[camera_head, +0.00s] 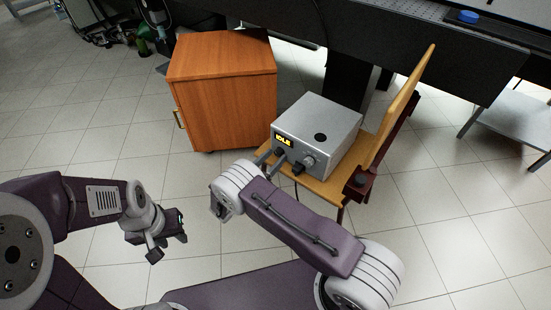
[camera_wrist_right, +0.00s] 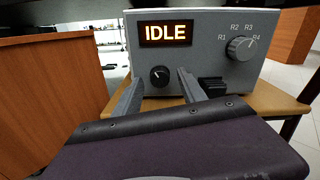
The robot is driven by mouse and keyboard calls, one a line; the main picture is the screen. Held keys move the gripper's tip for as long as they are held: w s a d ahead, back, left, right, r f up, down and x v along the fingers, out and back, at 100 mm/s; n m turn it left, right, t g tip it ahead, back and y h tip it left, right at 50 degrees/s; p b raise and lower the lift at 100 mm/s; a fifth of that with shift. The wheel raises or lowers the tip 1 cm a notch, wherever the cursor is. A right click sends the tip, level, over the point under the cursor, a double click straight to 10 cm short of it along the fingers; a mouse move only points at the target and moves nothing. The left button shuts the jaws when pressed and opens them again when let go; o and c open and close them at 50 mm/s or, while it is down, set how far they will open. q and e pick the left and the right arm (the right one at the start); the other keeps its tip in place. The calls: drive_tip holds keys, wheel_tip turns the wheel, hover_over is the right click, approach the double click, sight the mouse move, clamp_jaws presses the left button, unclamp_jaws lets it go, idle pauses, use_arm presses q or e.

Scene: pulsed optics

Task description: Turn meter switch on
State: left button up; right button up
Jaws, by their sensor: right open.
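The meter (camera_head: 325,119) is a grey box on the chair seat. Its lit display (camera_wrist_right: 165,34) reads IDLE. Below the display is a small black round knob (camera_wrist_right: 160,76) with a white mark. A larger dial (camera_wrist_right: 241,47) marked R1 to R4 is at upper right, pointing near R4. My right gripper (camera_wrist_right: 160,86) is open, its fingers on either side of the small knob in the picture; contact cannot be told. My left gripper (camera_head: 169,247) hangs over the floor, away from the meter.
The wooden chair (camera_head: 400,105) has its backrest right of the meter. A wooden cabinet (camera_head: 222,88) stands close on the left. A dark desk (camera_head: 420,55) is behind. The tiled floor (camera_head: 455,200) at right is clear.

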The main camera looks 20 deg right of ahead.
drive_tip(key=shift+w+d, duration=0.45)
drive_tip(key=shift+d, duration=0.05)
clamp_jaws()
drive_tip(key=m, duration=1.1)
drive_tip(key=shift+m+p, duration=0.3)
drive_tip(key=shift+m, duration=0.3)
unclamp_jaws()
